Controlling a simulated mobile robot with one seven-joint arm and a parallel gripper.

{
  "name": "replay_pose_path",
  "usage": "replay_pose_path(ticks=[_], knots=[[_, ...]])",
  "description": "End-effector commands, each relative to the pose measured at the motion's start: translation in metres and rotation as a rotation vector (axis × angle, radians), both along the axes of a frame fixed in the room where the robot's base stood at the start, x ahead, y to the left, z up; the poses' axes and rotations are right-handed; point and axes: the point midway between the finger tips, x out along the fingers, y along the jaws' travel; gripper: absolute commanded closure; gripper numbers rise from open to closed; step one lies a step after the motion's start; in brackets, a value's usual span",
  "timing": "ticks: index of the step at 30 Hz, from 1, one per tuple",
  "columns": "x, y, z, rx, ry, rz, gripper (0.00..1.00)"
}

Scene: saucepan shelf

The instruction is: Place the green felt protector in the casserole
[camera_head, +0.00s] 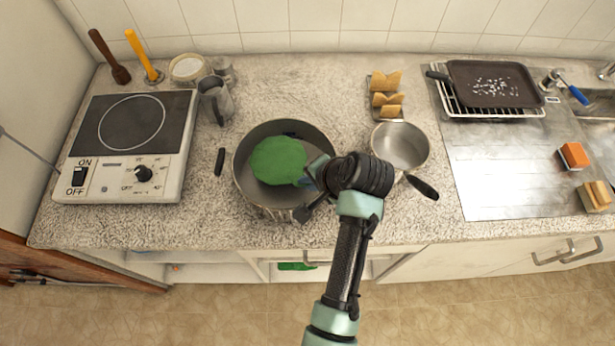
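The green felt protector (277,160) is a flat, rounded green piece seen over the inside of the casserole (243,185), a wide grey pot on the counter. I cannot tell whether it rests on the bottom or is held a little above it. My gripper (307,190) is over the casserole's right side, at the felt's lower right edge. My wrist partly hides the fingers, so I cannot tell whether they are open or shut on the felt.
A saucepan (400,147) stands close right of my wrist, with its dark handle (422,187) pointing front right. A hotplate (130,140) and a metal jug (215,100) are left. A wooden rack (386,95) stands behind. Another green piece (296,266) shows below the counter.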

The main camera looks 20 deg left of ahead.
Motion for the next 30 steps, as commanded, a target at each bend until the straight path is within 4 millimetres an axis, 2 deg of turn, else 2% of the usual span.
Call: replay_pose_path(ticks=[2, 3, 7, 17, 20, 30], knots=[[0.000, 0.000, 0.000, 0.000, -0.002, 0.000, 1.00], [0.000, 0.000, 0.000, 0.000, 0.000, 0.001, 0.89], [0.000, 0.000, 0.000, 0.000, 0.000, 0.001, 0.66], [0.001, 0.000, 0.006, 0.000, -0.003, 0.001, 0.66], [0.001, -0.001, 0.017, -0.001, -0.005, 0.002, 0.66], [-0.020, -0.034, 0.080, 0.000, -0.007, -0.001, 0.66]])
